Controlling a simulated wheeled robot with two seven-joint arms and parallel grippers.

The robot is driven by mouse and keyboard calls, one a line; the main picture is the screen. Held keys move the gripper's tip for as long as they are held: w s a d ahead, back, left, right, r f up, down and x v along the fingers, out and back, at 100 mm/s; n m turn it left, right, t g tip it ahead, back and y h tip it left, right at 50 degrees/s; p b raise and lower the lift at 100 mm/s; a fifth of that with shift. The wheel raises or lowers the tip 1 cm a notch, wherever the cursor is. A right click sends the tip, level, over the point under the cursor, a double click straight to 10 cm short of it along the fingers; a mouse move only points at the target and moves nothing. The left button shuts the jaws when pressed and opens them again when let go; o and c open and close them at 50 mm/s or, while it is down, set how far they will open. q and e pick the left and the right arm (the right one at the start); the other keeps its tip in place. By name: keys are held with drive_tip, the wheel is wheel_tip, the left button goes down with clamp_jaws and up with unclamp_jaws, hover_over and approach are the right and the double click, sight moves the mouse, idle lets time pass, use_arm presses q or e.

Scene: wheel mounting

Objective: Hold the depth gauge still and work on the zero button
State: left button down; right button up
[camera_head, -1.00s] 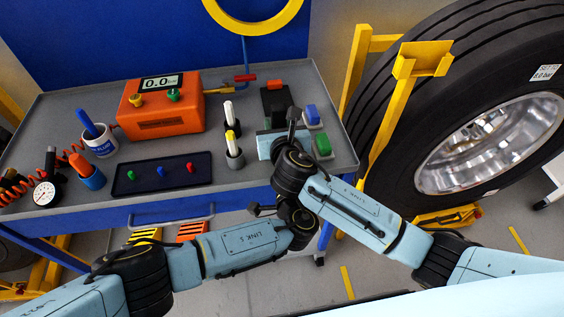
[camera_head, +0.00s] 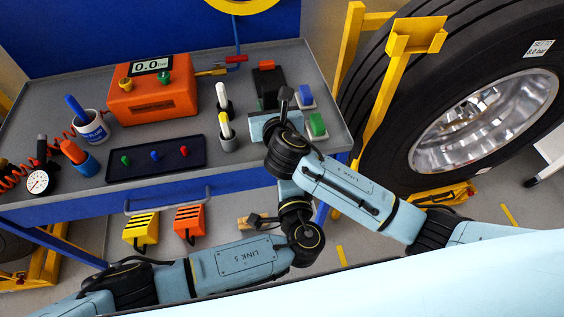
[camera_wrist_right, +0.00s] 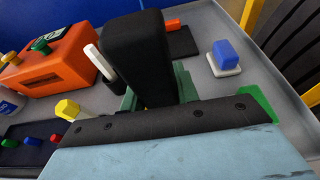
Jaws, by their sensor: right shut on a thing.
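My right gripper (camera_head: 276,104) reaches over the right part of the grey bench top. In the right wrist view its black finger (camera_wrist_right: 140,62) stands in front of what it is shut on. I take this to be the depth gauge; only dull green parts (camera_wrist_right: 187,84) show on either side of the finger. The gauge's display and zero button cannot be made out. My left arm comes in from the left, and its wrist joint (camera_head: 303,240) is below the right arm in front of the bench.
An orange box (camera_head: 155,101) with a display reading 0.0 stands at the back. A dark tray (camera_head: 155,158), pen holders, a blue button (camera_head: 305,94) and a green button (camera_head: 317,122) are nearby. A large tyre (camera_head: 400,120) and yellow stand are at the right.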

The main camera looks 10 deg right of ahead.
drive_tip(key=shift+d+f, duration=0.15)
drive_tip(key=o, duration=1.2)
